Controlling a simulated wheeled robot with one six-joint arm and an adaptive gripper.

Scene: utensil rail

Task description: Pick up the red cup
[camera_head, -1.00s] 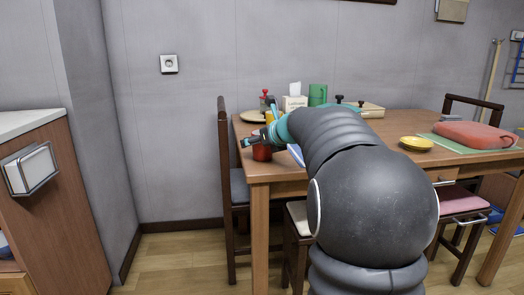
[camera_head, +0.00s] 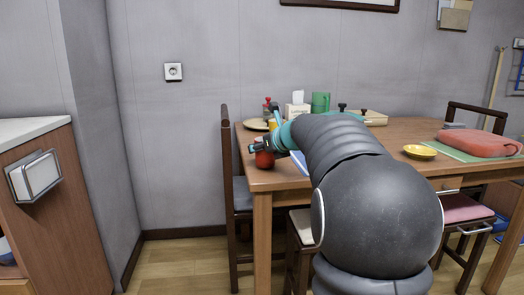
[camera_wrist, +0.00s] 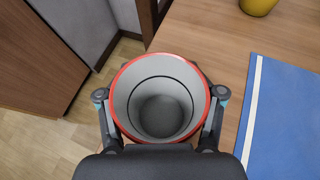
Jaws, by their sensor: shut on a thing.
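The red cup (camera_head: 264,160) shows at the near left corner of the wooden table (camera_head: 290,178), partly covered by my gripper (camera_head: 262,148). In the wrist view the cup (camera_wrist: 122,80) is seen from above, with a red rim and a grey, empty inside. My gripper (camera_wrist: 160,112) has one finger on each side of the cup and is shut on it. The cup's base is hidden in the wrist view, and I cannot tell whether it touches the tabletop. My arm hides part of the table.
A blue mat (camera_wrist: 285,120) with a white stripe lies right of the cup. Behind are a plate (camera_head: 256,124), a tissue box (camera_head: 297,110) and a green mug (camera_head: 320,102). A yellow dish (camera_head: 419,151) and a red bag-like item (camera_head: 480,143) are at right. A chair (camera_head: 228,170) stands left of the table.

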